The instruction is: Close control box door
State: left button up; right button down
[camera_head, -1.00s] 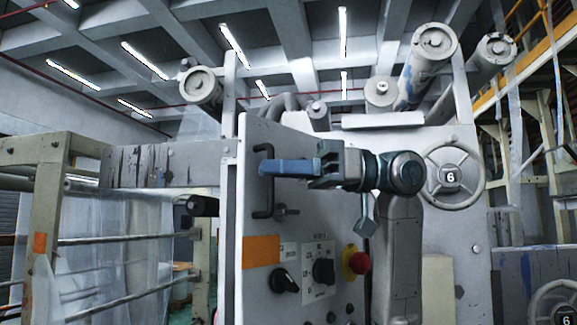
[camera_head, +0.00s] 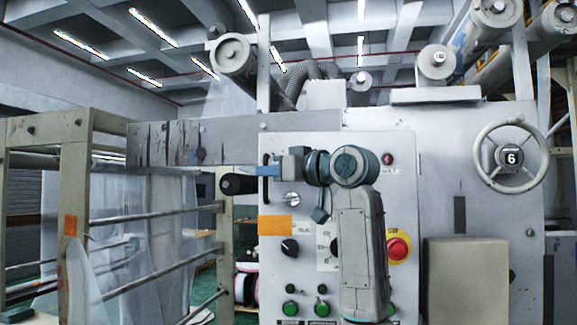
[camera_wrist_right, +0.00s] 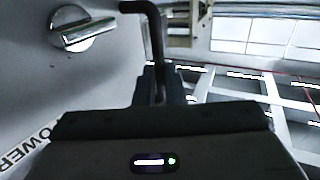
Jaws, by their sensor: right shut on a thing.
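The control box door (camera_head: 310,146) is a light grey panel with knobs and buttons, and it faces me almost squarely in the head view. It looks about flush with the machine front; I cannot tell whether a small gap is left. Its black bar handle (camera_head: 265,196) stands upright at the door's left edge. My right gripper (camera_head: 266,171) is shut on this handle, coming from the right across the door. In the right wrist view the handle (camera_wrist_right: 154,38) runs down between the jaws (camera_wrist_right: 160,84). My left gripper is not in view.
A silver knob (camera_wrist_right: 83,31) sits beside the handle. A red emergency button (camera_head: 398,249) is right of my arm. A handwheel (camera_head: 511,157) and a beige box (camera_head: 467,280) are further right. A beige frame with rails (camera_head: 72,190) stands left.

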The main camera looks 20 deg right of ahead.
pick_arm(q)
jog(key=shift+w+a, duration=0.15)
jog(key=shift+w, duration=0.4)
pick_arm(e)
jog(key=shift+w+d+m+t+h, duration=0.15)
jog(key=shift+w+d+m+h, duration=0.15)
jog(key=shift+w, duration=0.4)
jog(key=shift+w+d+m+t+h, duration=0.25)
jog(key=shift+w+h, duration=0.1)
jog(key=shift+w, duration=0.35)
jog(key=shift+w+d+m+t+h, duration=0.1)
jog(key=shift+w+d+m+h, duration=0.2)
jog(key=shift+w, duration=0.4)
